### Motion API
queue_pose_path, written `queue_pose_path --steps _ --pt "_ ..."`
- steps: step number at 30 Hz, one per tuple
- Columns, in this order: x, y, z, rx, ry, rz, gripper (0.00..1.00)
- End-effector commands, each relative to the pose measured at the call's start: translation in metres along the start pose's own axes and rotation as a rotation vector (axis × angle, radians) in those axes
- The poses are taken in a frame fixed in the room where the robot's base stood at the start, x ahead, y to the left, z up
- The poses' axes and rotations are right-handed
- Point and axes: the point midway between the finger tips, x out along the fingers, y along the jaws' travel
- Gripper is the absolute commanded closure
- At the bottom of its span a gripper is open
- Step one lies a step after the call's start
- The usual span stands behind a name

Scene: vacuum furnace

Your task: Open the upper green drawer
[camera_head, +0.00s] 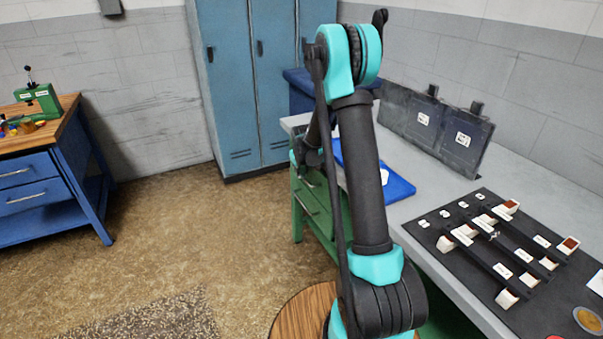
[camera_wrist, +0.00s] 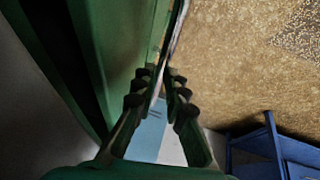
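My gripper (camera_head: 309,163) is at the top of this front, mostly hidden by my own links. In the wrist view, my gripper (camera_wrist: 161,74) has its fingertips close together on either side of a thin strip along the green front (camera_wrist: 120,45), which looks like the drawer handle. A dark gap shows left of the green panel; how far the drawer is out cannot be told.
The grey workbench (camera_head: 410,215) carries a blue mat (camera_head: 398,187) and a black switch panel (camera_head: 470,225). Blue lockers (camera_head: 228,85) stand behind. A blue drawer bench (camera_head: 35,190) is at far left. The brown floor (camera_head: 200,230) between is clear.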

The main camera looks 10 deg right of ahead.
Motion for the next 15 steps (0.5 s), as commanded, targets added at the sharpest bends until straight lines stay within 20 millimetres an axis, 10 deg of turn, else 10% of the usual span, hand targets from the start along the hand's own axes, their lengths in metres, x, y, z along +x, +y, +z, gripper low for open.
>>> queue_pose_path --steps 15 --pt "-0.0005 -0.002 -0.0003 -0.001 0.0 0.0 1.0"
